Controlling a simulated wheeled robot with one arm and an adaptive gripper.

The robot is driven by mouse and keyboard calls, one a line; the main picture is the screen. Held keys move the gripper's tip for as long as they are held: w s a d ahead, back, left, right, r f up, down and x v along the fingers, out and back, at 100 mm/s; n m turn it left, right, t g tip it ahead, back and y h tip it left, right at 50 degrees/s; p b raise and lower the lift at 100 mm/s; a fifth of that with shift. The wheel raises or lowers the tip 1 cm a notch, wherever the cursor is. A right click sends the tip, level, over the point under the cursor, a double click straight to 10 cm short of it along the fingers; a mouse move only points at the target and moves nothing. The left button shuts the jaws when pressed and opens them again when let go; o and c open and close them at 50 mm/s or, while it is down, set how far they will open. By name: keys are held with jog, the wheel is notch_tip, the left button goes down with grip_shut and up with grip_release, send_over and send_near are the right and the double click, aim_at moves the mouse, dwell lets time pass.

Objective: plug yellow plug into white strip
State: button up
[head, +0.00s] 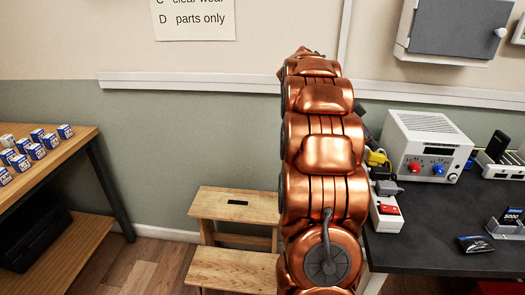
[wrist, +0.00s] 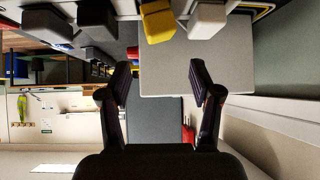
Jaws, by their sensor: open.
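The yellow plug (head: 377,158) shows at the right edge of my copper arm in the head view, partly hidden by it. The white strip (head: 383,222) lies on the dark bench below it, with a red switch and a grey plug at its far end; my arm covers part of it. In the wrist view a yellow block, apparently the yellow plug (wrist: 156,22), is at the top, beyond my fingertips. My gripper (wrist: 161,78) is open, with nothing between its fingers. I cannot make out the strip's sockets.
A white power supply (head: 426,144) stands close right of the strip. A phone stand (head: 500,165) and small dark packets are further right. A pale block (wrist: 207,20) and black blocks (wrist: 97,28) flank the yellow one. A wooden step stool (head: 232,215) stands left of the bench.

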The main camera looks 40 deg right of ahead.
jog(key=w+a+f+n+t, duration=0.1)
jog(key=w+a+n+t, duration=0.2)
jog(key=w+a, duration=0.4)
jog(key=w+a+f+n+t+y, duration=0.1)
jog(key=w+a+f+n+t, duration=0.1)
jog(key=w+a+n, duration=0.3)
jog(key=w+a+f+n+t, duration=0.2)
jog(key=w+a+n, duration=0.3)
jog(key=w+a, duration=0.5)
jog(key=shift+f+t+y, duration=0.25)
jog(key=shift+t+y, duration=0.15)
jog(key=shift+t, duration=0.4)
jog(key=shift+s, duration=0.1)
jog(key=s+a+f+n+g+y, duration=0.3)
jog(key=s+a+n, duration=0.4)
jog(key=s+a, duration=0.95)
jog(key=s+a+f+n+g+y, duration=0.2)
jog(key=s+a+n, duration=0.5)
jog(key=s+a, duration=0.95)
notch_tip(320, 180, up, 16)
jog(key=d+t+p, duration=0.1)
jog(key=d+p, duration=0.1)
jog(key=p, duration=1.3)
jog(key=shift+w+r+p, duration=0.15)
jog(key=shift+r+p, duration=0.1)
jog(key=shift+p, duration=0.15)
